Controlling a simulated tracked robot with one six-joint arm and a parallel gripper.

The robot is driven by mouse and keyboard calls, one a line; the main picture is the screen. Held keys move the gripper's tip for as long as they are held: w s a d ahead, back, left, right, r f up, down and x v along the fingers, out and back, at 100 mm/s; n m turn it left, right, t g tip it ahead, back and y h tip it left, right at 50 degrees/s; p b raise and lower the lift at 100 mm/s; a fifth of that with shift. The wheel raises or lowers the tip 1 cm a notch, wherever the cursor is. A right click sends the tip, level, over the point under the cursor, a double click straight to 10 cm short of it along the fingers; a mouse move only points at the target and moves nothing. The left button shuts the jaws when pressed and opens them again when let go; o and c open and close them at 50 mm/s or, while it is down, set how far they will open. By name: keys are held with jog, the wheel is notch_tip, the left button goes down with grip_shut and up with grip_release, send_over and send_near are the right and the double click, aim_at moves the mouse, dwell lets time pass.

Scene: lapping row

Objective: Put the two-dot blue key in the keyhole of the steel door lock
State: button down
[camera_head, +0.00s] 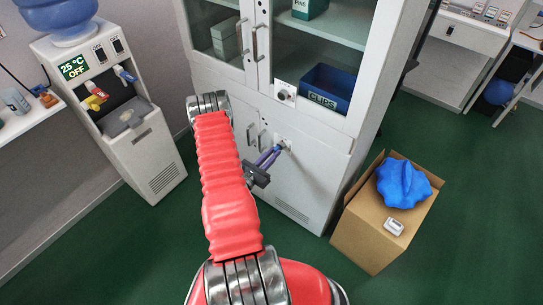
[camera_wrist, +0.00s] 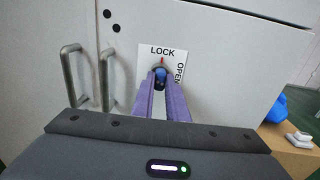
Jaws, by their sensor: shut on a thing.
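The door lock (camera_wrist: 147,52) is on the white lower door of the cabinet, with a plate marked LOCK at the top and OPEN at the right. A red mark on it points up at LOCK. In the head view the lock (camera_head: 285,144) is just past my fingertips. My gripper (camera_wrist: 161,84) has its purple fingers shut on a small blue key (camera_wrist: 160,73), directly in front of the lock. The key's dots are hidden, and I cannot tell how far it is in the keyhole. My gripper also shows in the head view (camera_head: 275,151).
Two black dots (camera_wrist: 111,21) mark the door at upper left. Metal handles (camera_wrist: 108,78) stand left of the lock. A cardboard box (camera_head: 372,229) with a blue bag (camera_head: 403,184) and a small white device (camera_head: 394,226) stands right. A water dispenser (camera_head: 110,90) stands left.

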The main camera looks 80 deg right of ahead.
jog(key=shift+d, duration=0.1)
jog(key=c, duration=1.7)
grip_release()
jog(key=shift+o, duration=0.2)
jog(key=v, duration=1.3)
jog(key=shift+w+a, duration=0.2)
jog(key=shift+a, duration=0.15)
jog(key=shift+f, duration=0.1)
